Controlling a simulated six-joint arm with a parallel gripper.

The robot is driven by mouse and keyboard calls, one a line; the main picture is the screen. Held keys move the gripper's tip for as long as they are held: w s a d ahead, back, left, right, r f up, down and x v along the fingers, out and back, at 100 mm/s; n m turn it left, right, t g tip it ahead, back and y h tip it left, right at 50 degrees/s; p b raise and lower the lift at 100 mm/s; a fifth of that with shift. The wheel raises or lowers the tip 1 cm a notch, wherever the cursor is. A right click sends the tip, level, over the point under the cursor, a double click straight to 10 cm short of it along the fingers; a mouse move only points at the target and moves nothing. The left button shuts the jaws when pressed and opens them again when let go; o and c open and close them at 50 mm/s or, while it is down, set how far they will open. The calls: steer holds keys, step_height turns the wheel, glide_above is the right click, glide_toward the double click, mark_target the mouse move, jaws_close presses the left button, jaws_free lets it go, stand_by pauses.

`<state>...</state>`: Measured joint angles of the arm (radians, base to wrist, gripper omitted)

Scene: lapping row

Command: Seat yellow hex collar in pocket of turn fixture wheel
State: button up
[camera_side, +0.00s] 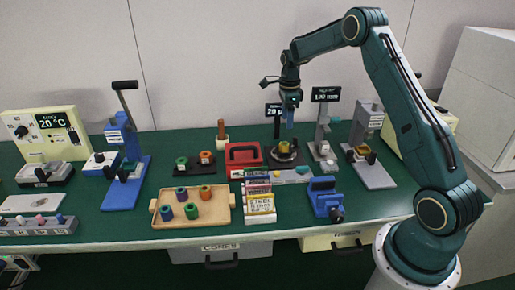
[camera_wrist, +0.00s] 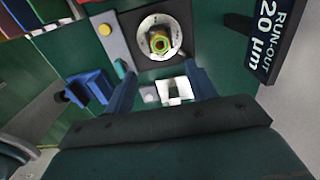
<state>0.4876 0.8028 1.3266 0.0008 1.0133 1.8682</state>
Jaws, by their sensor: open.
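The turn fixture (camera_side: 284,158) stands at the back of the bench, a dark block with a round wheel on top. In the wrist view its pale wheel (camera_wrist: 147,26) shows from above. My gripper (camera_side: 290,120) is above the fixture, pointing down. In the wrist view its blue fingers (camera_wrist: 158,73) are apart, with nothing between them, clear of the collar.
A run-out sign (camera_wrist: 270,38) stands close to the right in the wrist view. A wooden tray (camera_side: 215,218) holds several coloured collars. A red case (camera_side: 243,154), a gauge stand (camera_side: 325,135) and a blue vise (camera_side: 324,197) stand near the fixture.

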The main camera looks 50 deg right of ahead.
steer(key=shift+r, duration=1.25)
steer(key=s+a+r+n+t, duration=0.1)
steer(key=s+a+r+n, duration=0.45)
steer(key=a+r, duration=0.3)
steer(key=s+a+r+n+t, duration=0.2)
steer(key=s+a+r+n, duration=0.3)
steer(key=a+r+n, duration=0.3)
steer(key=s+a+n+t, duration=0.1)
steer(key=s+a+n, duration=0.4)
steer(key=s, duration=0.5)
steer(key=s+a+n+t, duration=0.1)
steer(key=s+a+n, duration=0.4)
steer(key=s+n, duration=0.3)
steer(key=s, duration=0.3)
steer(key=shift+s+t, duration=0.3)
